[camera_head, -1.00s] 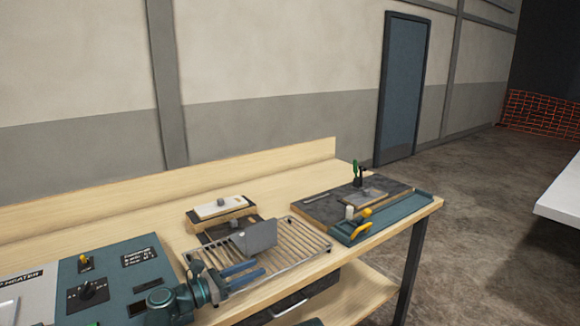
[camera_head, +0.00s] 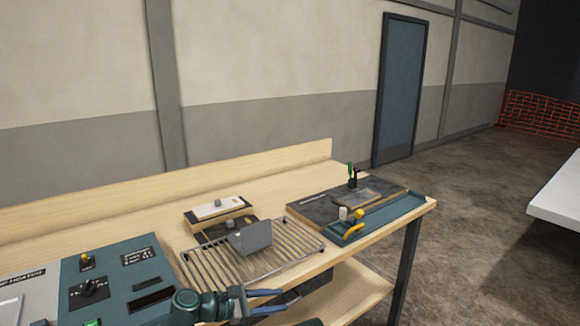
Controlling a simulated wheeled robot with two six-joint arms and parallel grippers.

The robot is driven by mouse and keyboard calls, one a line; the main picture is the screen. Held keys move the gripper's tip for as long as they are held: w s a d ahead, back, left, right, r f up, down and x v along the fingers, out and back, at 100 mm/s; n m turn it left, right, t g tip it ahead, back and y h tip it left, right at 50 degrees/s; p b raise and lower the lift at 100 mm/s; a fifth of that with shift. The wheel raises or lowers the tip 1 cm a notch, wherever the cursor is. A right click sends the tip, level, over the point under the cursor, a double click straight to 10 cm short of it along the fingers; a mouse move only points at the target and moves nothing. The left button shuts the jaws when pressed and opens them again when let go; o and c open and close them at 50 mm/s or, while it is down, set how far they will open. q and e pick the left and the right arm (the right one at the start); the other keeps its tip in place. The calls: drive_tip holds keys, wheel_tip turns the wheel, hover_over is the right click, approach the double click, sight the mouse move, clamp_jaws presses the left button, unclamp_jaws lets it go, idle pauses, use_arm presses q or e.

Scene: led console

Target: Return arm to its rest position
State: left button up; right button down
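My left gripper (camera_head: 270,301) reaches in from the bottom edge, at the right side of the console, in front of the wire rack. Its two blue fingers point right and are apart, with nothing seen between them. The teal console (camera_head: 110,275) with a yellow-tipped switch (camera_head: 86,261) and a black knob (camera_head: 89,288) lies left of my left arm. My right gripper is not in view.
A wooden workbench (camera_head: 150,205) carries everything. Behind the rack is a block with a white top (camera_head: 218,208). At right are a dark board (camera_head: 325,200) and a teal tray (camera_head: 385,219) with a yellow-handled tool. A white table (camera_head: 560,195) stands far right.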

use_arm(q)
drive_tip(key=s+d+f+m+g+y+p, duration=0.4)
drive_tip(key=s+f+m+g+y, duration=0.15)
drive_tip(key=s+m, duration=0.35)
drive_tip(key=s+a+m+y+p, duration=0.2)
drive_tip(key=s+a+m+y, duration=0.1)
drive_tip(key=m, duration=0.3)
drive_tip(key=s+a+f+m+g+y+p, duration=0.1)
drive_tip(key=s+a+m+y+p, duration=0.1)
drive_tip(key=m+y, duration=0.4)
drive_tip(key=shift+s+a+f+m, duration=0.2)
drive_tip(key=shift+s+a+m, duration=0.45)
drive_tip(key=shift+s, duration=0.55)
